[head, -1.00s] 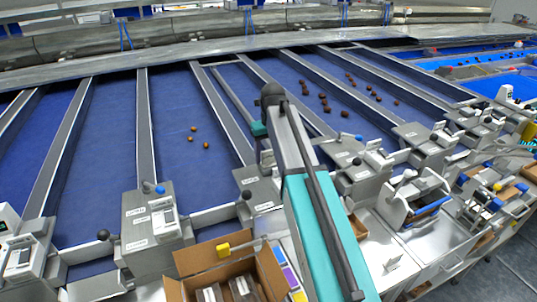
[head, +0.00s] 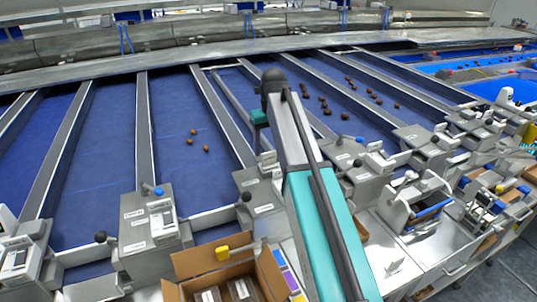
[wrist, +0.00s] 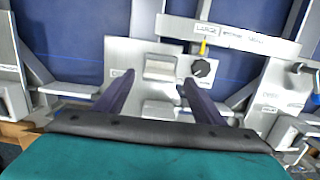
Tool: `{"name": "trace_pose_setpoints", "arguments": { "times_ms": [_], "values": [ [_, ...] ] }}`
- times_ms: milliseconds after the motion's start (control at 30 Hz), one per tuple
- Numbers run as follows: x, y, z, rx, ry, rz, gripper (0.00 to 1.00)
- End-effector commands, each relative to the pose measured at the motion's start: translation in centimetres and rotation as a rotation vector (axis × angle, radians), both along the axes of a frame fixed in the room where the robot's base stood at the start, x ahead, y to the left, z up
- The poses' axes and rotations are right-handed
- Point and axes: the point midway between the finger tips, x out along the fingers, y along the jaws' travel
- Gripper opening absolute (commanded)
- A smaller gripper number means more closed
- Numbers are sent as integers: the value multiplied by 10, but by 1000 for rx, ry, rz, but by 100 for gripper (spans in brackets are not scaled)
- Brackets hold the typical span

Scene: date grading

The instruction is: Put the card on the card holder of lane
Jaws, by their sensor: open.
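My gripper (wrist: 157,82) is open in the wrist view, its two dark purple fingers apart with nothing between them. Beyond the fingertips is a grey lane-end unit (wrist: 118,58) with a raised metal bracket (wrist: 160,67); I cannot tell whether this bracket is the card holder. A black knob (wrist: 202,67) and a small yellow piece (wrist: 203,46) are right of it. In the head view, coloured cards or strips (head: 289,279) in purple, blue and yellow lie beside a cardboard box; I cannot tell which is the task's card. My fingers cannot be made out in the head view.
The open cardboard box (head: 210,262) holds dark packs at the front. Grey lane-end units (head: 148,225) with levers and knobs line the lanes' near ends. Blue lanes (head: 110,140) run back between metal rails, with scattered dates (head: 190,141) on some. A metal press-like unit (head: 418,200) stands right of my arm.

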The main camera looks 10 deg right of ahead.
Motion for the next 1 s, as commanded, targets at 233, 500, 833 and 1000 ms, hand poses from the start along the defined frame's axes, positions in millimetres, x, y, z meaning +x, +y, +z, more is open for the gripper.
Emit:
{"name": "trace_pose_setpoints", "arguments": {
  "times_ms": [233,500,833,1000],
  "values": [
    [-2,-1,29,0,-2,0,63],
    [-6,-2,59,0,-1,0,63],
    [-9,-2,73,0,0,0,63],
    [-9,-2,73,0,0,0,63]
  ]
}}
